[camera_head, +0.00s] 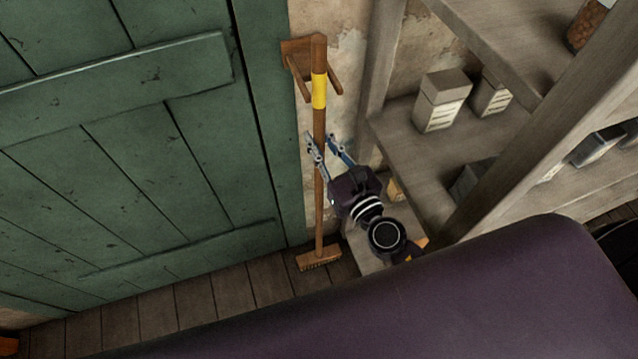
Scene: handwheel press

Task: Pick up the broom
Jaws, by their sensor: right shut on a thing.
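The broom (319,125) stands upright against the wall between the green door and the shelves. It has a brown wooden handle with a yellow band (319,91) near the top and a brush head (319,258) on the floor. Its top sits in a wooden wall holder (298,47) with two pegs. My right gripper (325,146) comes in from the lower right and is shut on the broom handle, below the yellow band. My left gripper is not in view.
A green plank door (130,140) fills the left side. Wooden shelves (405,135) with boxes (442,100) and a jar (591,24) stand close on the right of my right arm. The plank floor (190,310) is bare in front of the door.

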